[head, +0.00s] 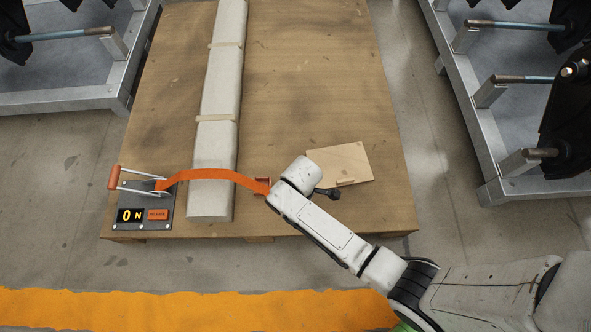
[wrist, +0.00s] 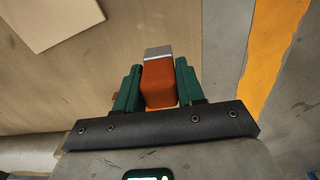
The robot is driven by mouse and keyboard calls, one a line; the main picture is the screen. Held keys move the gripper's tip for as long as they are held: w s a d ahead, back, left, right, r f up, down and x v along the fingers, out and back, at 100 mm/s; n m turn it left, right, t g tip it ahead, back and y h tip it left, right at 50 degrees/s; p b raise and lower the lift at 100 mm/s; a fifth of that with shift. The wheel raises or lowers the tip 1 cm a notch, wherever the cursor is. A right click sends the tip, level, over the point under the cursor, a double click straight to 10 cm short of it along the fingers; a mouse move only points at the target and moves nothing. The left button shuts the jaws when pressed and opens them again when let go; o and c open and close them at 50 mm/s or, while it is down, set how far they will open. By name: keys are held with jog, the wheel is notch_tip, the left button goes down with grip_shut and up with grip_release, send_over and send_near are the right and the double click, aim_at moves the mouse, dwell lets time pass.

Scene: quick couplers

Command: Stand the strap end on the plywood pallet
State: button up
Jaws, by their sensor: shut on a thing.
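The strap end (wrist: 159,80) is an orange block with a grey tip, seen between the green fingers of my gripper (wrist: 158,72) in the wrist view. My gripper is shut on it. In the head view the orange strap (head: 207,175) runs from a device at left, over a long pale beam, to my gripper (head: 263,187). My arm hides most of the gripper there. The plywood pallet (head: 310,80) is the large brown platform beneath. The gripper is over its near part, right of the beam. I cannot tell whether the strap end touches the pallet.
The beam (head: 218,95) lies lengthwise on the pallet. The device (head: 145,205) with a handle and "ON" display is at the near left corner. A small light board (head: 342,163) lies right of my gripper. Metal racks (head: 500,185) stand on both sides. The far right pallet is clear.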

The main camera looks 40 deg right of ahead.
jog(key=w+f+b, duration=0.1)
jog(key=w+f, duration=0.1)
jog(key=f, duration=0.1)
jog(key=shift+w, duration=0.25)
jog(key=shift+w+d+f+b, duration=0.1)
jog(key=shift+w+f+b, duration=0.05)
jog(key=shift+f+b, duration=0.65)
jog(key=shift+w+f+b, duration=0.15)
jog(key=shift+f+b, duration=0.3)
jog(key=shift+f, duration=0.5)
jog(key=shift+f, duration=0.15)
jog(key=o, duration=1.1)
